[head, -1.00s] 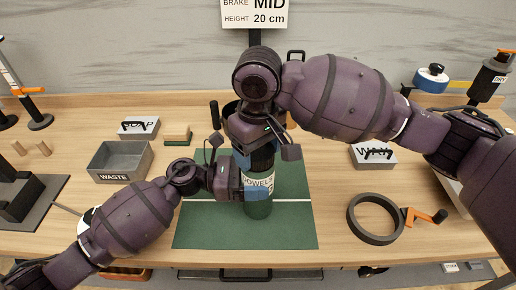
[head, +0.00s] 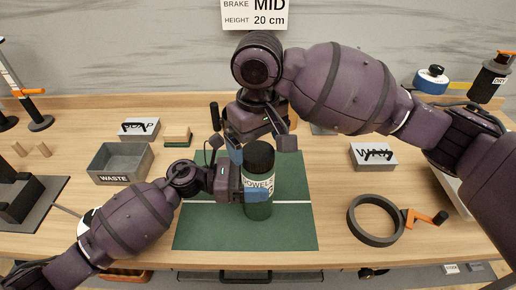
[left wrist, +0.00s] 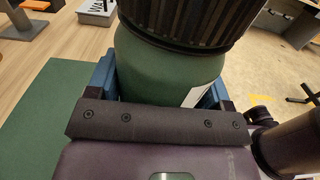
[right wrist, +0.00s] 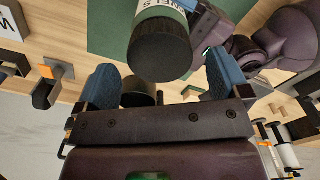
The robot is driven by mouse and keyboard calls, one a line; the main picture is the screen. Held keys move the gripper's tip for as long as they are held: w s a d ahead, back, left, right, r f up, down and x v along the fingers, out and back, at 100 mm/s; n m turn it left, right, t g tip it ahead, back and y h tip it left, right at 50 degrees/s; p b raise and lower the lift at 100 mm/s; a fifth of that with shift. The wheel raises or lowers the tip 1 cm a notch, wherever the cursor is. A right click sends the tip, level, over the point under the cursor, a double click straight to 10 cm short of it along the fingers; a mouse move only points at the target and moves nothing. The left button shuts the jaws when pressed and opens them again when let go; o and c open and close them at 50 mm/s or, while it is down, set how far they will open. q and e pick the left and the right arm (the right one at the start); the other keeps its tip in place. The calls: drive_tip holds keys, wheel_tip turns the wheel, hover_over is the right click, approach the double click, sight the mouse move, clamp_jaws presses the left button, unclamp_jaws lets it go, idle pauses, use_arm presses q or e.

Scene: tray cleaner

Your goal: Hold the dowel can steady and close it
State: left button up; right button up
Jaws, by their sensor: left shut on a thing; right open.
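The dowel can (head: 258,208) is a green cylinder with a white label and a black ribbed lid (head: 259,155) on its top. It stands upright on the green mat (head: 215,233). My left gripper (head: 256,193) is shut around the can's body below the lid, and its blue fingers also flank the can in the left wrist view (left wrist: 165,75). My right gripper (head: 262,142) is open and empty, above and behind the lid. In the right wrist view, the lid (right wrist: 160,55) lies beyond the open blue fingers, apart from them. How tightly the lid sits cannot be told.
A grey WASTE bin (head: 121,178) and a SOAP box (head: 139,131) stand to the left, with a sponge-like block (head: 177,137) between them and the mat. On the right are a WASH box (head: 373,157), a dark ring (head: 375,238) and an orange-handled crank (head: 427,216). The mat's right side is clear.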

wheel_tip(320, 180, up, 2)
